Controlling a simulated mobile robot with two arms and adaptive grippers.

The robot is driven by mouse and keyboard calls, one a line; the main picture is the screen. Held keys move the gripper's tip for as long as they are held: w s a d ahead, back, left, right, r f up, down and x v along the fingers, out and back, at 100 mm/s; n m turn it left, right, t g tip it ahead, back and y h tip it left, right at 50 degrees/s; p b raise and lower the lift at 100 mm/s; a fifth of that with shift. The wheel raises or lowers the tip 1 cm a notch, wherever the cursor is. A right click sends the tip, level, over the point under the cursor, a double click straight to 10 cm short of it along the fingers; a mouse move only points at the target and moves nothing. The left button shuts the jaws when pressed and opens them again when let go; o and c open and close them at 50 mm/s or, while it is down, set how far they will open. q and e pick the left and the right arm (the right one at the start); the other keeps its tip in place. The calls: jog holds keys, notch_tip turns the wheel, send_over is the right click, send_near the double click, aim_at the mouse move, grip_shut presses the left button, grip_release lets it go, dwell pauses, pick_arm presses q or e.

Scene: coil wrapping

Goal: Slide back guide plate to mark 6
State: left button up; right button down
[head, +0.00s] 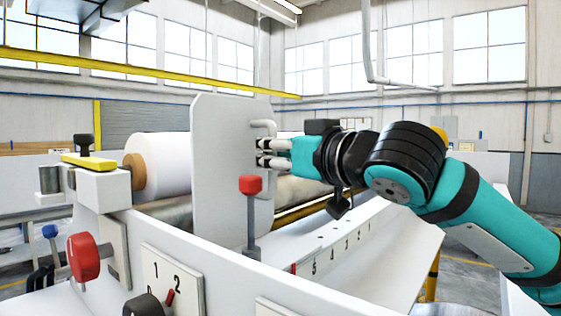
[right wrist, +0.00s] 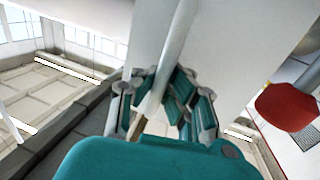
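The guide plate (head: 222,165) is a tall white upright panel on the machine, with a pale bar handle (head: 265,128) on its right side. My right gripper (head: 262,153) is at this handle, its fingers pointing left toward the plate. In the right wrist view the handle (right wrist: 178,45) runs between the spread fingers (right wrist: 163,100), which look open around it; contact is unclear. A number scale (head: 338,250) on the rail shows 5, 4, 3, 2, 1 from near to far. A red mark (head: 294,268) sits just left of the 5; no 6 is readable. My left gripper is out of view.
A red-topped lever (head: 250,185) stands in front of the plate; its red knob also shows in the right wrist view (right wrist: 288,107). A white roll (head: 165,165) lies behind the plate. A red knob (head: 84,257) and a panel marked 1 and 2 (head: 172,280) are at front left.

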jog(key=shift+a+f, duration=0.1)
jog(key=shift+f, duration=0.15)
jog(key=c, duration=1.3)
grip_release()
jog(key=shift+s+r, duration=0.25)
jog(key=shift+s, duration=0.2)
jog(key=shift+c, duration=0.2)
jog(key=shift+w, duration=0.15)
jog(key=v, duration=1.2)
